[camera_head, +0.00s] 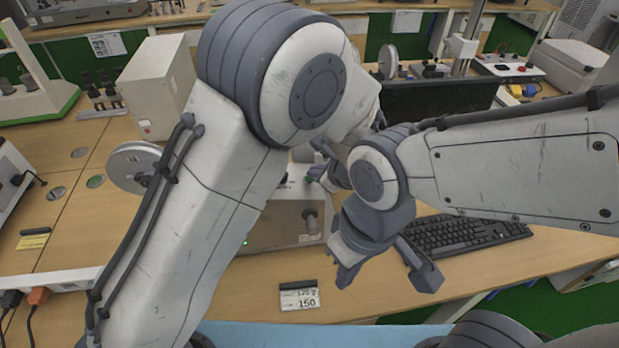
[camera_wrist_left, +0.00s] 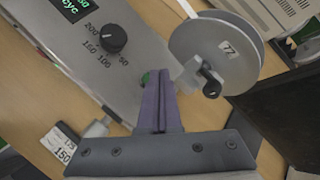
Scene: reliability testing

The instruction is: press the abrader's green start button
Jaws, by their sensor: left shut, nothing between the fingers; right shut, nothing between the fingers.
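The abrader (camera_head: 268,236) is a pale box on the bench, largely hidden behind my left arm in the head view. Its grey panel (camera_wrist_left: 75,62) with a black knob (camera_wrist_left: 113,38) and a lit green display (camera_wrist_left: 68,8) shows in the left wrist view. The green start button (camera_wrist_left: 146,77) peeks out at the tip of my shut left gripper (camera_wrist_left: 155,80), mostly covered; whether the tip touches or presses it I cannot tell. In the head view my left gripper (camera_head: 322,172) is beside the green spot. My right gripper (camera_head: 347,274) is shut and empty, lower, in front of the abrader.
A disc with a crank knob (camera_wrist_left: 215,52) stands beside the panel. A black keyboard (camera_head: 465,236) lies right of my right gripper, with a dark monitor (camera_head: 440,100) behind. A small card reading 150 (camera_head: 299,299) lies in front of the abrader.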

